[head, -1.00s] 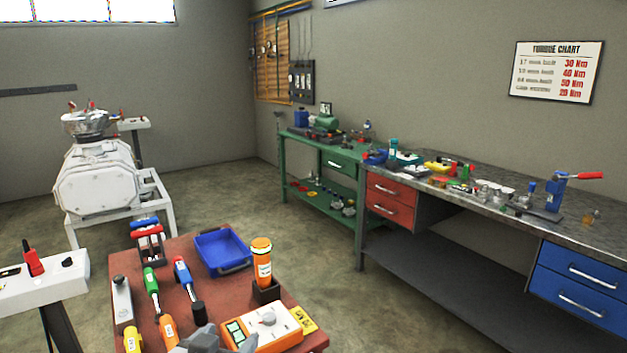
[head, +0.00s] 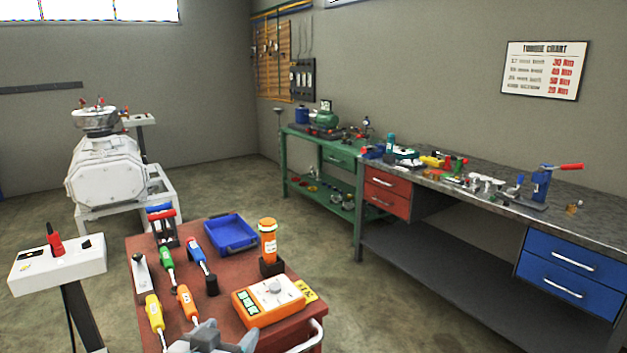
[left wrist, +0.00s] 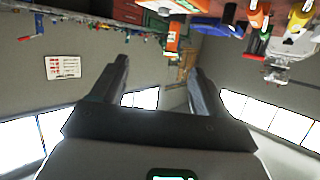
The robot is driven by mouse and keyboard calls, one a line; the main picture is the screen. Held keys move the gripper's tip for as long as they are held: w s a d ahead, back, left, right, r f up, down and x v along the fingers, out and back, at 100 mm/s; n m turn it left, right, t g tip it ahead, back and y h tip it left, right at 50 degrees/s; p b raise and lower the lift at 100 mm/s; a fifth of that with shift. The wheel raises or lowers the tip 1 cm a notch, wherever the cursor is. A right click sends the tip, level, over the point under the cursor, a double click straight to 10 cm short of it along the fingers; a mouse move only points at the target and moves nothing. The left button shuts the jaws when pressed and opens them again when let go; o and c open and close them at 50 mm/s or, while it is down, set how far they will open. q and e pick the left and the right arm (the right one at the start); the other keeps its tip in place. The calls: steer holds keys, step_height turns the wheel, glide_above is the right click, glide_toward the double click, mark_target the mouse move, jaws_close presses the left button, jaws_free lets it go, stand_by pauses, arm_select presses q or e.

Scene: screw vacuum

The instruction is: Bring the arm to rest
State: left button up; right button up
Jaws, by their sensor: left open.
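My left gripper (head: 212,339) shows at the bottom edge of the head view as a grey shape over the near end of the red-brown cart (head: 228,308). In the left wrist view its two dark fingers (left wrist: 160,78) stand wide apart with nothing between them. It is open and empty. The rest of the left arm is out of the head view. My right gripper is in neither view.
The cart carries a blue tray (head: 232,248), an orange bottle (head: 268,242), an orange meter (head: 268,300) and several screwdrivers. A white vacuum pump (head: 108,178) stands behind at left. Workbenches (head: 440,240) line the right wall, with open floor between.

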arm_select(q)
steer(key=s+f+n+g+p, duration=0.1)
steer(key=s+f+g, duration=0.3)
steer(key=f, duration=0.8)
steer(key=s+f+n+g+p, duration=0.1)
steer(key=s+f+g, duration=0.25)
steer(key=f, duration=0.95)
steer(key=s+d+f+n+g, duration=0.1)
steer(key=s+f+g, duration=0.2)
steer(key=s+f, duration=0.2)
steer(key=s+d+f+n+g+h, duration=0.1)
steer(key=s+f+g, duration=0.2)
steer(key=s+f, duration=0.3)
steer(key=s+p, duration=0.1)
steer(key=s, duration=0.4)
steer(key=shift+s+d+f+n, duration=0.2)
steer(key=shift+s+d+n, duration=0.05)
steer(key=shift+d+n, duration=0.05)
